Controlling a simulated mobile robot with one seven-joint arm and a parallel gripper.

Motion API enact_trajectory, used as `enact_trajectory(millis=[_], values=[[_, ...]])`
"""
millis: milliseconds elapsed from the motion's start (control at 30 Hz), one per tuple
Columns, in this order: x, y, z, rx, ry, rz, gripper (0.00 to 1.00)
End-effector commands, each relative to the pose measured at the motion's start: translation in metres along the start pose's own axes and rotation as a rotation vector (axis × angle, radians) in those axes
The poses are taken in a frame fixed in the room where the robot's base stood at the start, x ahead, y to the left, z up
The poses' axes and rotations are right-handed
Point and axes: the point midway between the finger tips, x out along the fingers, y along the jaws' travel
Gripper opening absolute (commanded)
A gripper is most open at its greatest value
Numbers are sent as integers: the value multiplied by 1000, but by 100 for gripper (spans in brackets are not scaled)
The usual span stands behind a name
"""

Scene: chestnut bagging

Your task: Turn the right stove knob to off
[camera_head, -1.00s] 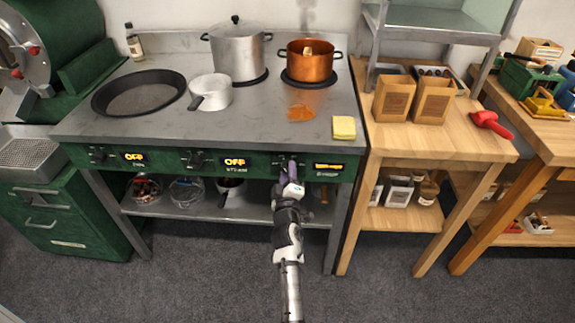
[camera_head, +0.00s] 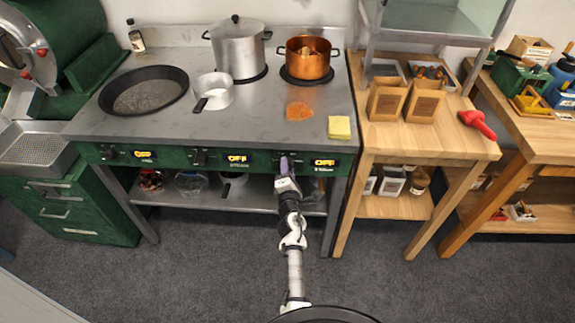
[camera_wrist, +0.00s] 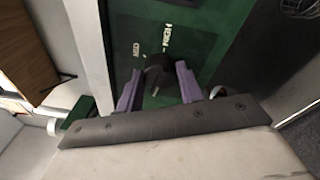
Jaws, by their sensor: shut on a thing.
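The right stove knob (camera_wrist: 158,72) is dark and sits on the green front panel. It stands between my gripper's two purple fingers in the wrist view, with white dial lettering beside it. My gripper (camera_head: 284,164) is shut on this knob; in the head view the fingers hide it. The display to the right of the knob (camera_head: 325,162) reads OFF in yellow. The middle knob (camera_head: 198,157) and left knob (camera_head: 110,153) are free, and their displays (camera_head: 238,159) also read OFF.
On the stove (camera_head: 255,127) stand a copper pot (camera_head: 308,66), a lidded steel pot (camera_head: 238,52), a white saucepan (camera_head: 214,92) and a black pan (camera_head: 143,91). A yellow sponge (camera_head: 339,127) lies near the front right edge. A wooden table (camera_head: 440,141) stands at right.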

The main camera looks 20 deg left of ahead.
Motion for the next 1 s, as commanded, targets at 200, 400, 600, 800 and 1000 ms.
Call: enact_trajectory(millis=[200, 400, 600, 800, 1000], values=[[0, 2, 1, -118, 9, -13, 14], [0, 2, 0, -181, 13, -18, 14], [0, 1, 0, -203, 14, -20, 14], [0, 1, 1, -206, 14, -20, 14], [1, 2, 1, -205, 14, -20, 43]])
